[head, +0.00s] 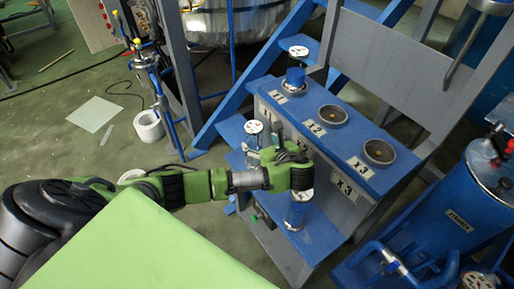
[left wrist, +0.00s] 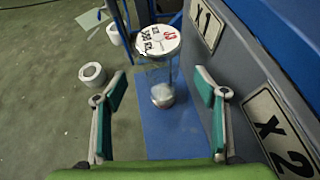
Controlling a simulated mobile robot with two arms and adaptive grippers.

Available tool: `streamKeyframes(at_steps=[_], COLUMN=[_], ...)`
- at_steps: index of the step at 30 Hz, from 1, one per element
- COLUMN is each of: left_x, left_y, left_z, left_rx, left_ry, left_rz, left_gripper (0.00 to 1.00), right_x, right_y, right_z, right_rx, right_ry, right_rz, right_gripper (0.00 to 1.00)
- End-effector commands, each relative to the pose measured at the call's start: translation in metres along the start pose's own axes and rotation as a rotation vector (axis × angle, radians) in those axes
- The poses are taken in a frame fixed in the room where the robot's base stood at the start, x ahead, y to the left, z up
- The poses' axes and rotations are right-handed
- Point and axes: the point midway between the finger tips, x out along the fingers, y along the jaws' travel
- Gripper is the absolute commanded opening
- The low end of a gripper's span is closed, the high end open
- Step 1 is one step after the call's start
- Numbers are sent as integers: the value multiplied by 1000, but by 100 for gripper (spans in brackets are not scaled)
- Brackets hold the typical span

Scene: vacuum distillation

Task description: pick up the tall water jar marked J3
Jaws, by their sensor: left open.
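The tall water jar J3 (left wrist: 163,78) is clear, with a white lid marked J3 in red, and stands upright on a blue step beside the X1 panel. In the head view it appears to be the jar (head: 253,133) just beyond my left gripper (head: 270,152). In the left wrist view my left gripper (left wrist: 157,90) is open and empty. Its two green-padded fingers are spread to either side, with the jar ahead between them and apart from both. My right gripper is not in view.
Another jar (head: 298,208) stands on the step on the near side of my gripper. A blue jar (head: 295,76) sits in the X1 hole. The X2 hole (head: 331,115) and X3 hole (head: 379,152) are empty. The grey X-marked panel (left wrist: 225,55) rises close to the right finger.

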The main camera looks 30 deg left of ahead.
Motion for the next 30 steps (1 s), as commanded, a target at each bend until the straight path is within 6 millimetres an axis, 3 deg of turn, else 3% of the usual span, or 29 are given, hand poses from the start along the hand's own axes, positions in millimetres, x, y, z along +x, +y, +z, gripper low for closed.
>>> streamKeyframes(at_steps=[1, 5, 13, 22, 30], left_x=[6, 16, 36, 83, 90], left_y=[1, 0, 0, 0, 0], left_z=[-12, -30, -28, -28, -28], left_rx=[3, 1, -3, -2, -3], left_ry=[1, 0, 0, 0, 2], left_rz=[2, 1, 0, 0, -2], left_gripper=[65, 65, 65, 65, 65], right_x=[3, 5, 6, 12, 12], right_y=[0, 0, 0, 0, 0], right_z=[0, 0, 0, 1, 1], right_rx=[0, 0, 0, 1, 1], right_ry=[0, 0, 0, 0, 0], right_rz=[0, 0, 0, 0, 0], right_gripper=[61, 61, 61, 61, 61])
